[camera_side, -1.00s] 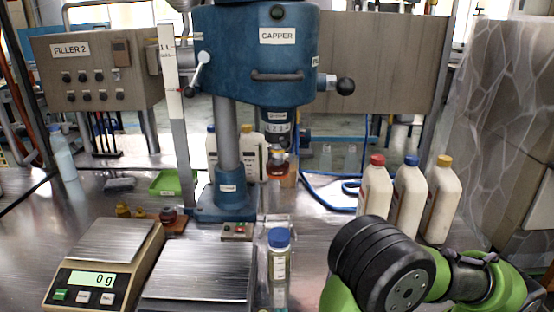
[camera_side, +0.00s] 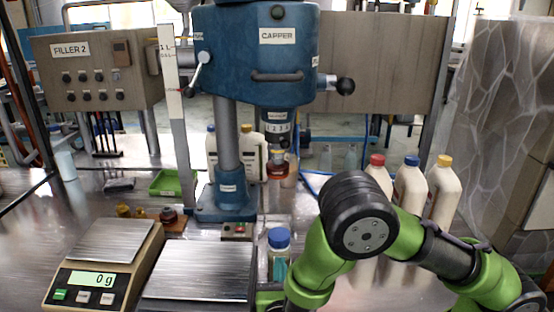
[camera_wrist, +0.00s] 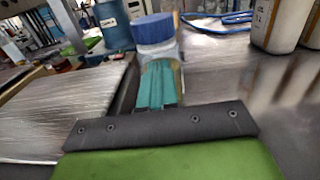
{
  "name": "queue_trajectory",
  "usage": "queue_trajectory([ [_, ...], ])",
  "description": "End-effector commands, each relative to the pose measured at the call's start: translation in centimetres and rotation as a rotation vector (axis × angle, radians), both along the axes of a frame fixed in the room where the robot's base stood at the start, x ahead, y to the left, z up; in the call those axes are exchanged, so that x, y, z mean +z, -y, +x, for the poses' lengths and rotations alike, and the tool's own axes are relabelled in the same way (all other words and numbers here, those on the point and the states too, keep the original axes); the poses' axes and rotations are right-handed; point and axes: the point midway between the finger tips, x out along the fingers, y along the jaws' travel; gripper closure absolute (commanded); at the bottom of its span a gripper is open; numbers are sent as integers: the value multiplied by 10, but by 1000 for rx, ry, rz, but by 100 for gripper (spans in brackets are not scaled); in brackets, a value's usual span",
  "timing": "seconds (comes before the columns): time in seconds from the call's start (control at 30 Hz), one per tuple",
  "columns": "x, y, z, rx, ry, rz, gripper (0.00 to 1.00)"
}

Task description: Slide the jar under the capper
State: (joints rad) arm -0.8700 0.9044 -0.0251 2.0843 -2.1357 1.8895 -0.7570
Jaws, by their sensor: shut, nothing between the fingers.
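A clear jar with a blue cap (camera_side: 279,239) stands upright beside the steel plate. It also shows in the wrist view (camera_wrist: 153,28), straight beyond my fingers. My gripper (camera_wrist: 160,66) has teal fingers, shut together with nothing between them. They cover the middle of the jar in the wrist view; I cannot tell whether they touch it. In the side view teal shows at the jar's lower part, and my wrist hides much of the gripper. The blue capper (camera_side: 250,75) stands behind, its head (camera_side: 277,124) above a small amber thing (camera_side: 277,168).
A scale (camera_side: 107,268) reading 0 g and a steel plate (camera_side: 200,270) lie left of the jar. White bottles with coloured caps (camera_side: 440,190) stand at the right, partly behind my arm. A control box (camera_side: 237,230) sits before the capper base. A blue hose lies behind.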

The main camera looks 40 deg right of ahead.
Motion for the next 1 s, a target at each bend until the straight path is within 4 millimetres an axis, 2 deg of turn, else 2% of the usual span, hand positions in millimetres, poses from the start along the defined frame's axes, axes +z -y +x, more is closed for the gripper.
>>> queue_trajectory([
  [0.27,0,5,6,-1,1,-1,100],
  [0.37,0,20,21,-4,2,-4,100],
  [0.8,0,109,114,-6,1,-4,100],
  [1.0,0,129,136,-2,1,-4,100],
])
